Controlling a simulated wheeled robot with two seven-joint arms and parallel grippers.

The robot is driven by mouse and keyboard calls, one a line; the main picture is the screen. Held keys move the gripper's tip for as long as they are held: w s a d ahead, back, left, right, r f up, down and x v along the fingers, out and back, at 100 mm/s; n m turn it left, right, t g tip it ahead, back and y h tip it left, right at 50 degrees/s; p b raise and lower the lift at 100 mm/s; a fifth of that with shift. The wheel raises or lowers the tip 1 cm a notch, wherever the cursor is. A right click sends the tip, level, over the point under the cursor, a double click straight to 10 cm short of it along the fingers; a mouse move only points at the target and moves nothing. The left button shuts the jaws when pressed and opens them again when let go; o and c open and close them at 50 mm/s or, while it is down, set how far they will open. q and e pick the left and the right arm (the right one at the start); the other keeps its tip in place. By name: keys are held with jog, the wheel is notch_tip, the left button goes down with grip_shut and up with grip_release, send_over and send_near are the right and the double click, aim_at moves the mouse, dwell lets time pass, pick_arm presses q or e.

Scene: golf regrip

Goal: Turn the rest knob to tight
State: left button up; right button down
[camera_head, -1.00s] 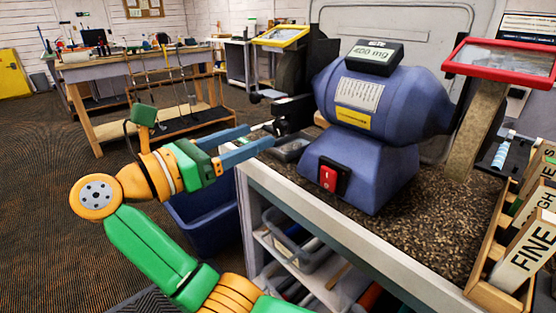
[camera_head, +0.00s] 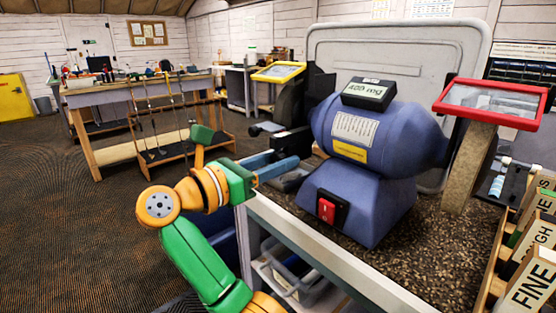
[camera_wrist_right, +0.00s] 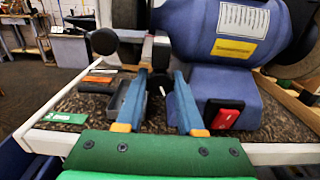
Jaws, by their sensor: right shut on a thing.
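The blue bench grinder (camera_head: 375,175) stands on the bench, with a dark tool rest (camera_head: 292,141) at its left side. My right gripper (camera_head: 292,163) reaches to that rest from the left, its two blue fingers close together at the tips. In the right wrist view my right gripper (camera_wrist_right: 161,76) has its fingertips either side of a dark part below the rest's bracket, taken to be the rest knob (camera_wrist_right: 159,84). The fingers are shut on it. Its markings and how far it is turned cannot be read. My left gripper is not in view.
A red switch (camera_head: 326,208) is on the grinder's base, near the right finger in the wrist view. A grey tray (camera_wrist_right: 118,98) lies left of the fingers. A red-framed shield (camera_head: 495,103) and labelled wooden racks (camera_head: 530,285) are at right.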

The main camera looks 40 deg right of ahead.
jog(key=shift+f+m+b, duration=0.2)
jog(key=shift+m+b, duration=0.1)
jog(key=shift+b, duration=0.2)
jog(key=shift+m+b, duration=0.3)
jog(key=shift+m, duration=0.1)
jog(key=shift+r, duration=0.2)
jog(key=c, duration=0.5)
grip_release()
jog(key=shift+c, duration=0.2)
jog(key=shift+a, duration=0.1)
jog(key=a, duration=0.7)
jog(key=shift+s, duration=0.25)
